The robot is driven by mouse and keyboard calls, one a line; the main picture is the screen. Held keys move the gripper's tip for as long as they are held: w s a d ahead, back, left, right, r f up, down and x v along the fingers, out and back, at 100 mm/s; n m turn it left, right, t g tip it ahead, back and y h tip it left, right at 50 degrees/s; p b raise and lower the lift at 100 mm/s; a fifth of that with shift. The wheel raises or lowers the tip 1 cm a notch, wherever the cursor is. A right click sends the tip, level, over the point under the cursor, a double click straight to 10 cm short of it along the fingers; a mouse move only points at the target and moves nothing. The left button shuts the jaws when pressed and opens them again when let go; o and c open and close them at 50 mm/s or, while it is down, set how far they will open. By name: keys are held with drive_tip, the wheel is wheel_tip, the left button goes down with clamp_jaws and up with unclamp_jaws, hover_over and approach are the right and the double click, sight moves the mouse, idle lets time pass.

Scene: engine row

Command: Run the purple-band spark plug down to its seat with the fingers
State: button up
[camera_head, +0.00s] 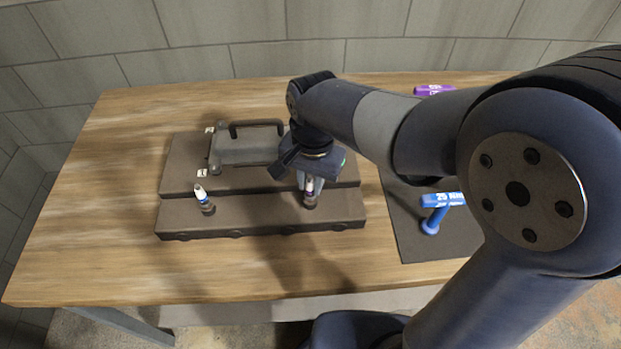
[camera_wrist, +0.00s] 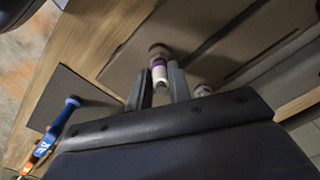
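The purple-band spark plug (camera_head: 310,188) stands in the right-hand hole of the front step of the brown engine block (camera_head: 250,212). It shows white with a purple ring in the wrist view (camera_wrist: 159,70). My gripper (camera_wrist: 161,80) is over it from above, one finger on each side of its upper end. How deep the plug's thread sits is hidden. A blue-band spark plug (camera_head: 202,195) stands slightly tilted in the left part of the same step.
A grey cover with a dark handle (camera_head: 257,124) lies on the block behind the plugs. On the right, a blue tool marked 25 (camera_head: 438,201) stands on a dark mat (camera_head: 415,240). A purple tool (camera_head: 433,90) lies at the table's back. The wooden table's left side is clear.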

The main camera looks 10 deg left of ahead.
clamp_jaws()
drive_tip(key=m, duration=0.4)
drive_tip(key=shift+p, duration=0.3)
drive_tip(key=m, duration=0.9)
drive_tip(key=shift+p, duration=0.3)
drive_tip(key=m, duration=0.4)
drive_tip(key=o, duration=0.5)
unclamp_jaws()
